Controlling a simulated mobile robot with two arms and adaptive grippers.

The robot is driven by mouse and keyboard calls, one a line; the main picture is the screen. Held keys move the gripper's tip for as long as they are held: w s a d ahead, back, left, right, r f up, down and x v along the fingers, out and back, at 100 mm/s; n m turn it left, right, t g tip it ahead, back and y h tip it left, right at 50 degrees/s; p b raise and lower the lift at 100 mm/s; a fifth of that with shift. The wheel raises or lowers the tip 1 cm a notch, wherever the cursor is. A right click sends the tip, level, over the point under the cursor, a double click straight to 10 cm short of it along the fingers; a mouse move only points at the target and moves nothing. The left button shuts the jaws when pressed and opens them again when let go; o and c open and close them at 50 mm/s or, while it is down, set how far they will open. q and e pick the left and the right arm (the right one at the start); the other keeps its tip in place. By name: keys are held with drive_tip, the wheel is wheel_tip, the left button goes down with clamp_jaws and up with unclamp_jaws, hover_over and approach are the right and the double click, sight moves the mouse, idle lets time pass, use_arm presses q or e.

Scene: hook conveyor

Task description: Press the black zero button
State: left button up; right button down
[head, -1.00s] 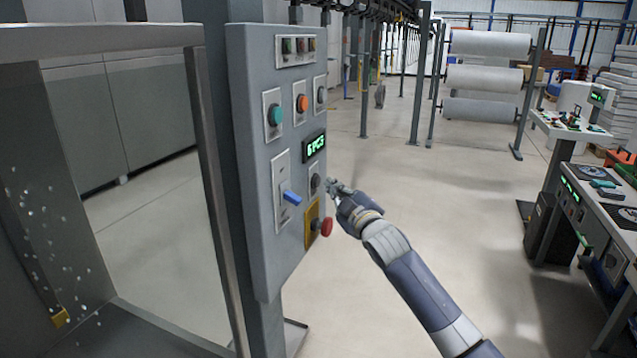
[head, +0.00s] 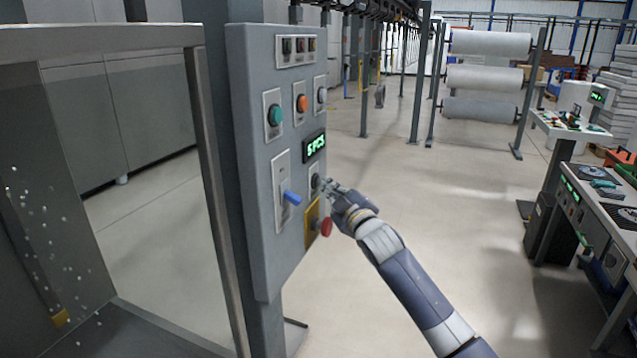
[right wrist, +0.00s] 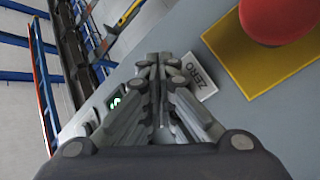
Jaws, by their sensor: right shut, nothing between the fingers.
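The black zero button (head: 314,182) sits on a pale plate on the right side of the grey control panel (head: 257,70), below the green display. My right gripper (head: 325,184) is shut and empty, its tips right at the button and partly covering it. I cannot tell whether they touch it. In the right wrist view the shut fingers (right wrist: 158,62) point at the panel beside the plate marked ZERO (right wrist: 198,74); the button itself is hidden behind them. My left gripper is not in view.
A red mushroom button (head: 326,227) on a yellow plate sticks out just below. A blue lever (head: 291,197) is to the left. The lit display (head: 315,146) seems to read 5PCS. A metal frame (head: 212,200) stands left; open floor lies right.

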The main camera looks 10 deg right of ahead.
drive_tip(key=shift+w+a, duration=0.15)
drive_tip(key=shift+a, duration=0.1)
drive_tip(key=shift+d+r, duration=0.1)
drive_tip(key=shift+d, duration=0.05)
idle(0.5)
drive_tip(key=shift+s+d+p, duration=0.5)
drive_tip(key=shift+s+p, duration=0.05)
drive_tip(key=s+d, duration=0.1)
drive_tip(key=d+p, duration=0.1)
drive_tip(key=s+d+p, duration=0.1)
drive_tip(key=d, duration=0.1)
drive_tip(key=shift+s+d, duration=0.1)
drive_tip(key=shift+s, duration=0.25)
idle(0.5)
